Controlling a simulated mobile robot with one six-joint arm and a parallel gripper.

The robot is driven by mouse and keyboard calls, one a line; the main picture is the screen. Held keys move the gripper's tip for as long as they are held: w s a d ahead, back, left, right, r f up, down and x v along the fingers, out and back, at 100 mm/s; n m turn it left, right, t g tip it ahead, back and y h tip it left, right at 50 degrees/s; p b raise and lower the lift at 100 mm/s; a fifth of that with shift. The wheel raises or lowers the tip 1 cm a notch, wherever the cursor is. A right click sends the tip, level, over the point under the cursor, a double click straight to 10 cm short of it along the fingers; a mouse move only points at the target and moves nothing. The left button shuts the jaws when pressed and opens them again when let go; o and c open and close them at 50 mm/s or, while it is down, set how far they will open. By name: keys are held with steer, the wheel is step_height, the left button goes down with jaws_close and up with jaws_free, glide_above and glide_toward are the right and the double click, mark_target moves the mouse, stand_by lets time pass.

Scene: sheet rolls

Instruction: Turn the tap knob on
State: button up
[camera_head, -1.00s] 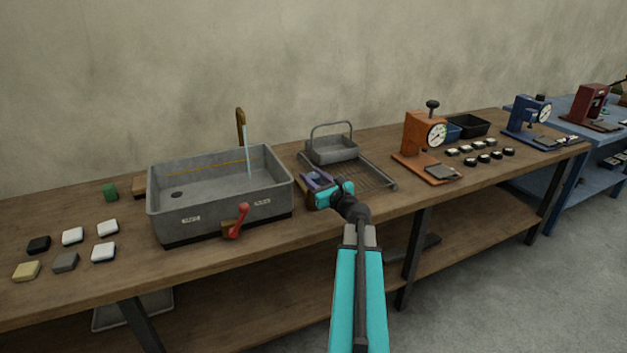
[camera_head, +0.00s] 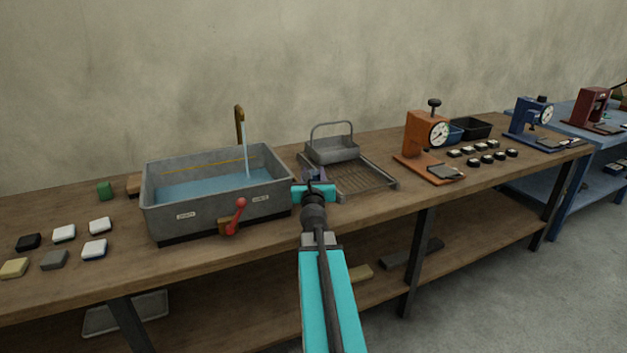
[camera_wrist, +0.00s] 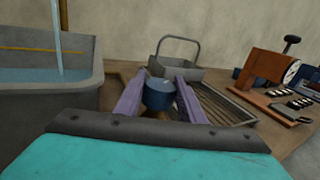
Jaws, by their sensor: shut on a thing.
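A blue round knob (camera_wrist: 158,95), which looks like the tap knob, stands between the two purple fingers of my gripper (camera_wrist: 160,82) in the wrist view. The fingers are shut on its sides. In the head view my gripper (camera_head: 315,175) is just right of the grey basin (camera_head: 270,200), and the arm hides the knob. The brown tap spout (camera_head: 240,125) stands behind the basin. A water stream (camera_head: 246,152) runs from it into the basin, where water (camera_head: 205,187) covers the floor.
A red lever (camera_head: 236,214) sits on the basin's front. A wire rack (camera_head: 365,180) and a handled grey tray (camera_head: 332,150) are right of my gripper. An orange dial press (camera_head: 420,135) stands farther right. Several small blocks (camera_head: 64,233) lie at the left.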

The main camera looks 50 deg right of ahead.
steer(key=shift+m+g+h+b, duration=0.55)
steer(key=shift+m+g+h, duration=0.25)
steer(key=shift+g, duration=0.6)
steer(key=o, duration=1)
steer(key=shift+o, duration=0.2)
steer(key=shift+r+n+t+y+p, duration=0.1)
steer(key=shift+n+t+y+p, duration=2)
steer(key=shift+t, duration=0.4)
steer(key=shift+d+n+t+y+p, duration=0.1)
steer(key=shift+n+t+y+p, duration=0.5)
steer(key=shift+n+y+p, duration=0.45)
steer(key=shift+n+t+y+p, duration=0.45)
steer(key=shift+t+y+p, duration=0.2)
steer(key=shift+y, duration=0.7)
steer(key=shift+n+t+y+p, duration=0.25)
steer(key=shift+n+y+p, duration=0.4)
steer(key=shift+n+y, duration=0.75)
steer(key=shift+w+y, duration=0.1)
steer(key=shift+y, duration=0.7)
steer(key=shift+n+y, duration=0.8)
steer(key=shift+y, duration=0.4)
